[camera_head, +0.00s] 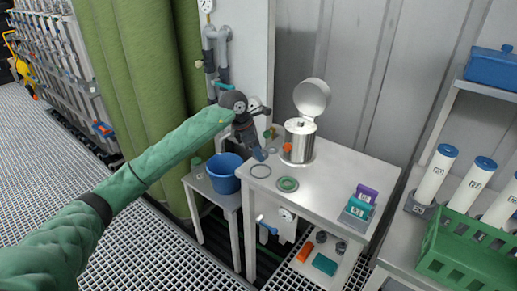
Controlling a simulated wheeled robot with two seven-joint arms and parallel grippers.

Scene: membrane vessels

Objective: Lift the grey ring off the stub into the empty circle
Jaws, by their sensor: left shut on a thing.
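My left arm reaches in from the left, and its dark gripper (259,154) is over the back left part of the white table. It is shut on a small grey thing, apparently the grey ring, which the fingers mostly hide. A dark-outlined empty circle (260,171) lies on the tabletop just below the fingertips. A round green piece (288,184) lies on the table to its right. I cannot make out the stub clearly. My right gripper is not in view.
A steel pot (299,141) with its lid raised stands on the white table (325,178). Teal and purple blocks (362,200) sit at its right. A blue bucket (224,173) stands on a side stand. A green crate (465,250) and blue-capped white cylinders (436,175) are at the right.

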